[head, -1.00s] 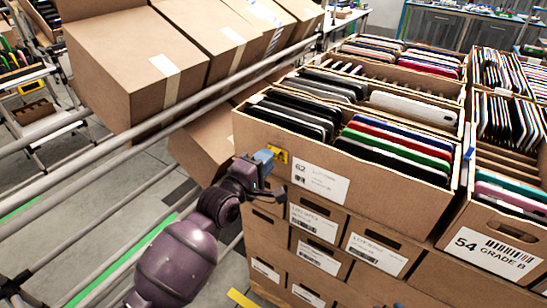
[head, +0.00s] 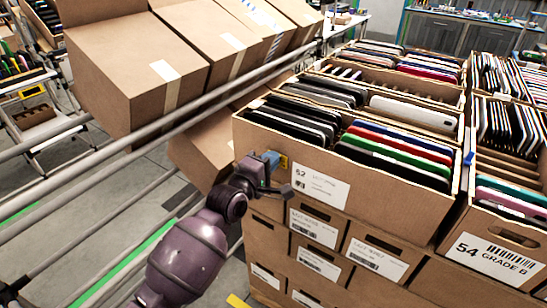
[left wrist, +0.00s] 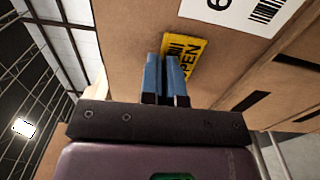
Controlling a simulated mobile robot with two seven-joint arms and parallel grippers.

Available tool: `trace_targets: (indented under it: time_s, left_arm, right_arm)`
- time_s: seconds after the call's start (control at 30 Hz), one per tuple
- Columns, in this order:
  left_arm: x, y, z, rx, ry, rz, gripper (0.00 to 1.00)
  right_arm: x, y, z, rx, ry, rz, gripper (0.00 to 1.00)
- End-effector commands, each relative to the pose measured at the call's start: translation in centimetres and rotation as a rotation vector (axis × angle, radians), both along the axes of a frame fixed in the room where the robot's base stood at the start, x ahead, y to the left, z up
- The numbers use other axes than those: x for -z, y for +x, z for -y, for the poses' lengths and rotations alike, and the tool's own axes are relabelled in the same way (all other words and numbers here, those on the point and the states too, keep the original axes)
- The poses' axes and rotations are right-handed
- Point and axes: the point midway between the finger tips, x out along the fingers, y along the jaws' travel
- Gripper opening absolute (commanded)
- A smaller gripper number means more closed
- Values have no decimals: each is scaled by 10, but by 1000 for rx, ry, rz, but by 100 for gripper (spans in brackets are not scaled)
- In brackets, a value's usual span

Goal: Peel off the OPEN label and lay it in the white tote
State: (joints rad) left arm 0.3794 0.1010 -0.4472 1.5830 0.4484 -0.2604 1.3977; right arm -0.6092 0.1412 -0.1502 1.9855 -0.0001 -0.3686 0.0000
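The yellow OPEN label (left wrist: 187,50) is on the brown face of the "62" carton (head: 390,192), below and beside its white sticker. In the head view only a sliver of the label (head: 284,162) shows past my left gripper (head: 272,158). In the left wrist view the two blue fingers of my left gripper (left wrist: 163,58) are close together, with a narrow gap. Their tips overlap the label's left edge in the picture. Whether they pinch it is not clear. My right gripper and the white tote are not in view.
The "62" carton, filled with upright devices, stands on stacked cartons (head: 320,262). The "54" carton (head: 500,250) is at its right. Metal rails (head: 90,165) and tilted closed cartons (head: 140,70) are on the left. Grey floor shows below the rails.

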Motion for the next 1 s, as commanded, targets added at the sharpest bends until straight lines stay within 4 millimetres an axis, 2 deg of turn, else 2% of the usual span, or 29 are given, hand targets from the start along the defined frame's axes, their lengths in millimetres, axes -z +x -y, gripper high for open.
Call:
trace_targets:
  time_s: [0.47,1.0]
  left_arm:
    - [0,-4,-3,0,0,-1,0]
    - [0,-18,-14,0,2,1,0]
  right_arm:
    - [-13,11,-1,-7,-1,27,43]
    - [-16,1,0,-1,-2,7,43]
